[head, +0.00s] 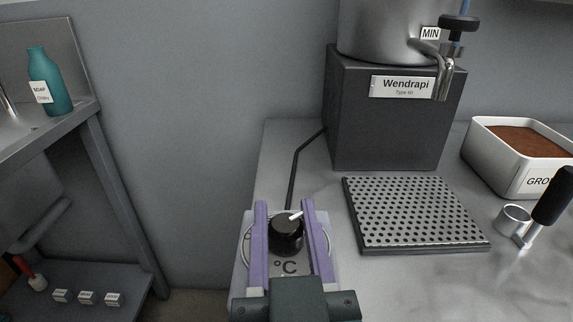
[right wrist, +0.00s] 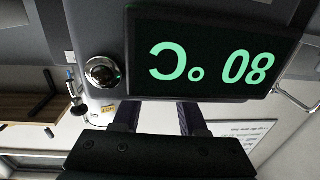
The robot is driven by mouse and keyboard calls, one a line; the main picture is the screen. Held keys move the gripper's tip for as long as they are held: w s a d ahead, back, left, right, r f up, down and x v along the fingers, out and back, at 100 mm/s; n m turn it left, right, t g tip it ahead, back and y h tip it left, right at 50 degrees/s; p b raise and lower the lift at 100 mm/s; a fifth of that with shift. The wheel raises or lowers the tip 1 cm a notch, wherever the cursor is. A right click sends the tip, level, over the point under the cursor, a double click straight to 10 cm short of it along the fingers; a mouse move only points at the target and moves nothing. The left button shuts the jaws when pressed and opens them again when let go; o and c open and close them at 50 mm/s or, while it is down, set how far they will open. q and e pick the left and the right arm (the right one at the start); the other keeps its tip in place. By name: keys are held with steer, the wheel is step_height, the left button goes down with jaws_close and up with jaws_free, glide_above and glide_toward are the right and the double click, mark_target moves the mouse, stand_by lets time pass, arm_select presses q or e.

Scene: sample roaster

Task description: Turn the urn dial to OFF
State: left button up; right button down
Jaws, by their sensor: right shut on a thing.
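The urn dial (head: 286,238) is a black round knob on a flat plate marked °C at the bench's front left. Its white pointer aims to the upper right. My right gripper (head: 285,212) has its two purple fingers on either side of the knob and is shut on it. The dial's OFF mark cannot be made out. The urn (head: 385,30) is a steel vessel on a dark box labelled Wendrapi. In the right wrist view, the purple fingers (right wrist: 158,116) show below a display (right wrist: 210,55) with green upside-down figures, 80 °C. My left gripper is not in view.
A black cable (head: 298,165) runs from the dial plate to the urn's box. A perforated drip tray (head: 415,213) lies right of the dial. A tub of brown grounds (head: 510,170) and a black-handled portafilter (head: 535,218) are farther right. A soap bottle (head: 50,85) stands at left.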

steer(key=n+y+p, duration=0.1)
steer(key=n+y, duration=0.1)
steer(key=y, duration=0.1)
steer(key=shift+d+r+g, duration=0.1)
steer(key=shift+g, duration=0.2)
steer(key=n+y, duration=0.2)
steer(key=shift+g+y, duration=0.4)
steer(key=shift+f+n+g+y, duration=0.25)
steer(key=shift+n+g+y, duration=0.2)
steer(key=shift+y, duration=0.25)
steer(key=n+g+y+b, duration=0.7)
steer(key=g+y+b, duration=0.1)
steer(key=b, duration=0.6)
steer(key=shift+w+f+n, duration=0.1)
steer(key=shift+f+n, duration=0.05)
steer(key=shift+n, duration=0.2)
steer(key=shift+n+g+y+b, duration=0.45)
steer(key=shift+g+b, duration=0.25)
steer(key=shift+g, duration=0.35)
steer(key=n+g, duration=0.2)
steer(key=n+g+b, duration=0.1)
steer(key=g, duration=0.2)
steer(key=shift+r+n+g+y, duration=0.2)
steer(key=shift+n+g+y, duration=0.1)
steer(key=shift+n+y, duration=0.05)
steer(key=shift+n+g, duration=0.5)
steer(key=shift+g, duration=0.3)
steer(key=shift+r, duration=0.15)
